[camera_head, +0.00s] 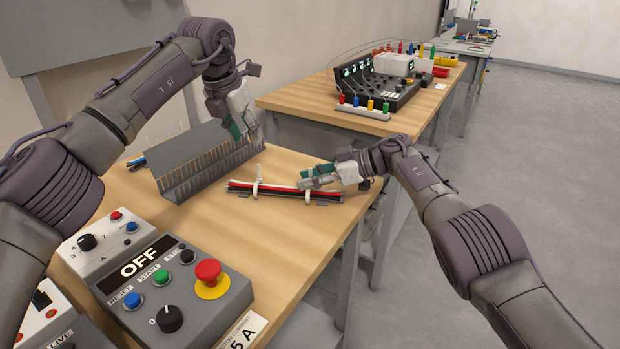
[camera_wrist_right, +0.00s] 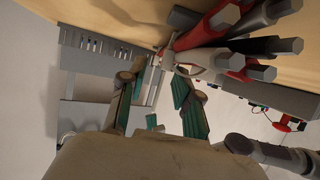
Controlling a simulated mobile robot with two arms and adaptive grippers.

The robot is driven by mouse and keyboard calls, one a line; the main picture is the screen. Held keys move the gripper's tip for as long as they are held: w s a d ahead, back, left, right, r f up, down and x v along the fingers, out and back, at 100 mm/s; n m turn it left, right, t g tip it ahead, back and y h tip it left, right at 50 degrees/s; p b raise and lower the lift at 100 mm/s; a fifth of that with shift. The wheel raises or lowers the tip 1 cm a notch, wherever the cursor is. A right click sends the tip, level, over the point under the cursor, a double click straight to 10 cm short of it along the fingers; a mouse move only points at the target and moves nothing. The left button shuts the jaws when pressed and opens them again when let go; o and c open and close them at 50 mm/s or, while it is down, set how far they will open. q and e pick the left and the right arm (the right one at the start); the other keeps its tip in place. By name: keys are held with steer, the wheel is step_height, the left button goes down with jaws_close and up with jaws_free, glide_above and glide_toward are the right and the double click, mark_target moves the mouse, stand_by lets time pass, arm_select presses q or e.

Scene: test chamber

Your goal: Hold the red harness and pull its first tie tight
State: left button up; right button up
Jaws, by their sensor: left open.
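My left gripper (camera_head: 240,127) is open and empty above the grey slotted duct, away from the harness.
The grey slotted duct (camera_head: 210,165) stands behind the harness. A control box (camera_head: 180,285) with a red stop button and an OFF display fills the front left. Another bench (camera_head: 300,100) with equipment stands behind.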

jaws_close()
stand_by(0.3)
steer(key=c, duration=0.6)
jaws_free()
steer(key=o, duration=0.6)
steer(key=shift+o, duration=0.2)
steer(key=shift+d, duration=0.2)
